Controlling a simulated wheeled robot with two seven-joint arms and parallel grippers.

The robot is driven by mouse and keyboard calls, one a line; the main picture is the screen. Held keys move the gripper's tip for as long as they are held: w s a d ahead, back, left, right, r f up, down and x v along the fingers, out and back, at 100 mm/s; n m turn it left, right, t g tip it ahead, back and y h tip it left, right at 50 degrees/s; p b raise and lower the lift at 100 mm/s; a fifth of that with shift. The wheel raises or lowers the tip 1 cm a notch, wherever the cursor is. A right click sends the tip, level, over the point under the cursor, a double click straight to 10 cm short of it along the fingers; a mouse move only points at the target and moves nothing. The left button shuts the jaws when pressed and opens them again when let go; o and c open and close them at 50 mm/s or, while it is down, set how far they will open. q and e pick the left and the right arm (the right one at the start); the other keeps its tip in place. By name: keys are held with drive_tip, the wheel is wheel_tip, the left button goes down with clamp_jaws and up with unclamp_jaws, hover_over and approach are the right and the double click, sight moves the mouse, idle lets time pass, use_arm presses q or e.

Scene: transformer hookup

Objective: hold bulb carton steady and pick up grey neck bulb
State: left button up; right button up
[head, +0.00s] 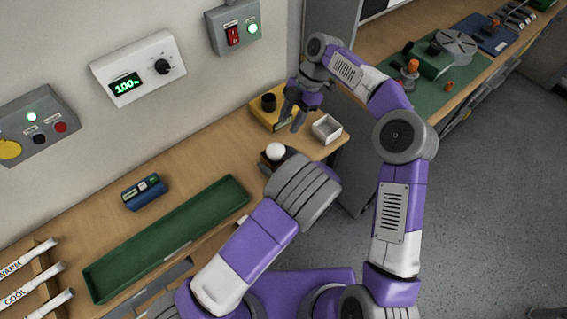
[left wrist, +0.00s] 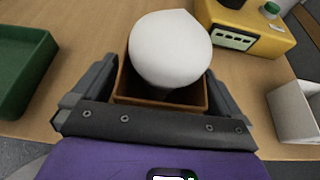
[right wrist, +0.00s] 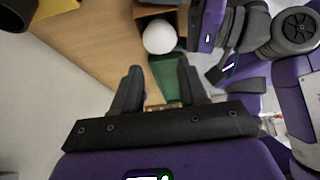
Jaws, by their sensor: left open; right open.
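A white bulb (head: 275,151) sits upright in a small brown open carton (left wrist: 126,84) on the bench. In the left wrist view the bulb (left wrist: 170,48) fills most of the carton's top; its neck is mostly hidden. My left gripper (left wrist: 158,72) is open, with a finger on either side of the carton; I cannot tell whether they touch it. In the head view my left wrist hides it. My right gripper (head: 293,114) is open and empty, above the bench near the yellow box. The bulb also shows ahead of it in the right wrist view (right wrist: 159,37).
The yellow tester box (head: 261,114) and an open white box (head: 327,129) stand behind the carton. A long green tray (head: 165,240) and a blue device (head: 144,192) lie to the left. Control boxes hang on the wall. Bare bench lies left of the carton.

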use_arm(q)
drive_tip(key=shift+w+a+f, duration=0.1)
drive_tip(key=shift+w+a, duration=0.05)
drive_tip(key=shift+w, duration=0.1)
drive_tip(key=c, duration=0.9)
